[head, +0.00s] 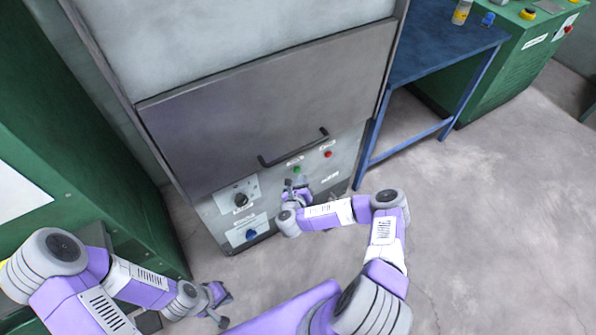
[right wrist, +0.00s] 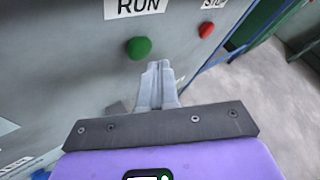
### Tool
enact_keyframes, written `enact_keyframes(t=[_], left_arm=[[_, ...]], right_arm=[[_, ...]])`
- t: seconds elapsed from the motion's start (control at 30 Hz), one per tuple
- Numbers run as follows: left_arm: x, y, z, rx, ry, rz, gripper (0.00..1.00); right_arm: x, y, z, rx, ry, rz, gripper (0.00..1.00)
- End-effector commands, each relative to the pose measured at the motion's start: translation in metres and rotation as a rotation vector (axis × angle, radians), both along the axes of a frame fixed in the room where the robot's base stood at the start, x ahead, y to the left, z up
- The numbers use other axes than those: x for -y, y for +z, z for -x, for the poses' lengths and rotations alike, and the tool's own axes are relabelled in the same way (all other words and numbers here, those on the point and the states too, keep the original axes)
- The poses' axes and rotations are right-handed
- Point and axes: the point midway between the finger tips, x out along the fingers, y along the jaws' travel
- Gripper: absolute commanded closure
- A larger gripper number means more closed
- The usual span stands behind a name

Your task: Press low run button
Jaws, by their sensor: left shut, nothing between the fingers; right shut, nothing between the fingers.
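The green run button (head: 297,170) sits on the lower front panel of the grey cabinet, under the door handle. In the right wrist view the green button (right wrist: 139,47) is below a "RUN" label (right wrist: 138,6). My right gripper (head: 290,184) is shut and empty in front of the panel, just below the button. In the right wrist view its closed fingertips (right wrist: 158,66) appear just right of and slightly below the green button. I cannot tell whether they touch the panel. My left gripper (head: 225,306) is shut and empty, low at the front left, away from the cabinet.
A red stop button (head: 328,154) is right of the green one; it also shows in the right wrist view (right wrist: 206,29). A black knob (head: 241,200) and blue knob (head: 251,234) are lower left. A door handle (head: 293,148) projects above. A blue table (head: 440,50) stands right.

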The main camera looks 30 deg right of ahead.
Motion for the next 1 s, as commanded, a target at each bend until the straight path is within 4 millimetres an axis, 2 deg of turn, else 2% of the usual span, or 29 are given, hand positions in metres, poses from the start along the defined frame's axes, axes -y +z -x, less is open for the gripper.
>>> enact_keyframes(t=[0.23,1.0], left_arm=[[0.000,0.000,0.000,0.000,0.000,0.000,1.00],[0.000,-0.001,0.000,0.000,0.000,0.000,1.00]], right_arm=[[-0.001,0.000,-0.008,0.001,0.001,0.000,1.00],[-0.001,0.000,-0.013,0.000,0.000,0.000,1.00]])
